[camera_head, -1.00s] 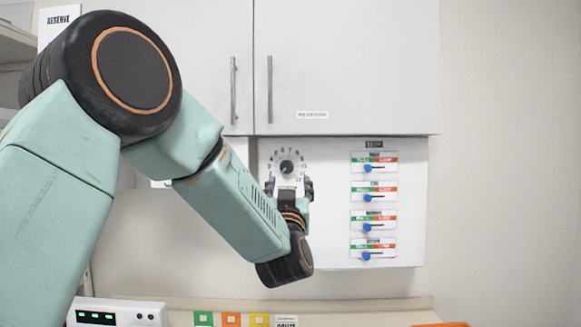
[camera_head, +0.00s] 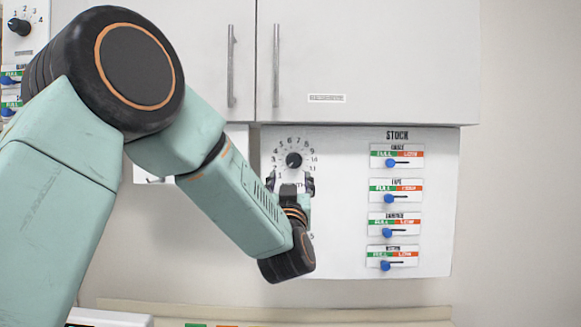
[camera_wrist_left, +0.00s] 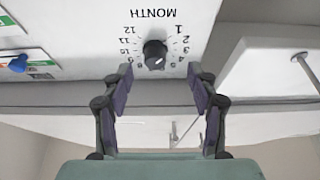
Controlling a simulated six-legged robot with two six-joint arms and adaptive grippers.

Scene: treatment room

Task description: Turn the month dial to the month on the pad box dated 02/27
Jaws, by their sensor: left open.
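The month dial (camera_head: 293,160) is a black round knob on a white wall panel, ringed by printed numbers. The dial also shows upside down in the left wrist view (camera_wrist_left: 155,54), with the word MONTH beside it. My left gripper (camera_head: 291,180) is just below the dial in the head view. In the left wrist view its two fingers (camera_wrist_left: 160,80) are spread apart with nothing between them, and the knob lies beyond the gap. I cannot tell whether a finger touches the panel. My right gripper and the pad box dated 02/27 are not in view.
Right of the dial is the STOCK board (camera_head: 397,135) with several blue sliders on FULL/LOW labels. A white cupboard (camera_head: 365,60) hangs above. Another knob (camera_head: 20,26) is at the far left. A counter edge (camera_head: 360,312) runs along the bottom.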

